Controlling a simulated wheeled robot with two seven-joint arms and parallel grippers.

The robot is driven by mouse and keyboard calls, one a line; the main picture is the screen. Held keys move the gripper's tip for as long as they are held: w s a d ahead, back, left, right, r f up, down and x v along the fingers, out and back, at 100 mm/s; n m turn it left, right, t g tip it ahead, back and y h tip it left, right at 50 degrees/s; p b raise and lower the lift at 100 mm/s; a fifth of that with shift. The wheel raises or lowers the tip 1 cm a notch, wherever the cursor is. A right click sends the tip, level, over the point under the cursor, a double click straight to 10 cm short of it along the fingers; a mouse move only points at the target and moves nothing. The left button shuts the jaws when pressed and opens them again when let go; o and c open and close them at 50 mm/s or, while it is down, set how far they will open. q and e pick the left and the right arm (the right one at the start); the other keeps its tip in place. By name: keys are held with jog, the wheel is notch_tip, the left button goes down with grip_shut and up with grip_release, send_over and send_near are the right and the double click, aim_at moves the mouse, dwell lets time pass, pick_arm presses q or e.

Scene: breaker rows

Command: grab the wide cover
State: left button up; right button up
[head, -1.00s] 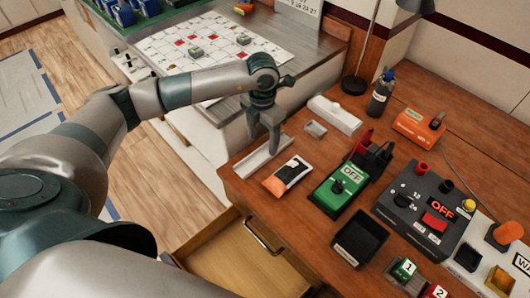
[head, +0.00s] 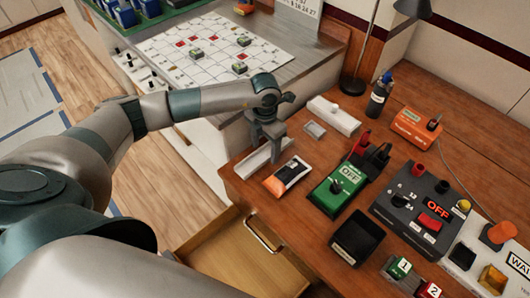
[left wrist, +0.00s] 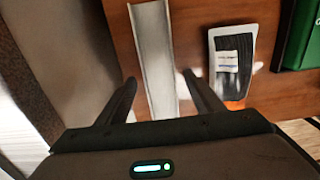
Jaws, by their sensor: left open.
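A long pale grey channel-shaped strip (head: 256,161), which looks like the wide cover, lies on the wooden bench near its left edge. It also shows in the left wrist view (left wrist: 155,45), running up between the finger lines. My left gripper (head: 267,150) points down over the strip, open and empty. In the left wrist view its two fingers (left wrist: 158,84) stand one on each side of the strip, apart from it. I cannot tell how far the tips are above the bench. My right gripper is not in view.
A green meter (head: 338,192) and black open box (head: 357,238) stand right. An open drawer (head: 235,262) juts out in front.

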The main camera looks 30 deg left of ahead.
pick_arm(q)
jog(key=shift+f, duration=0.15)
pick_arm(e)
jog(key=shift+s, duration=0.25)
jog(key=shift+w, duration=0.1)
pick_arm(q)
jog(key=c, duration=1.2)
jog(key=shift+o, duration=0.2)
jog(key=shift+r, duration=0.2)
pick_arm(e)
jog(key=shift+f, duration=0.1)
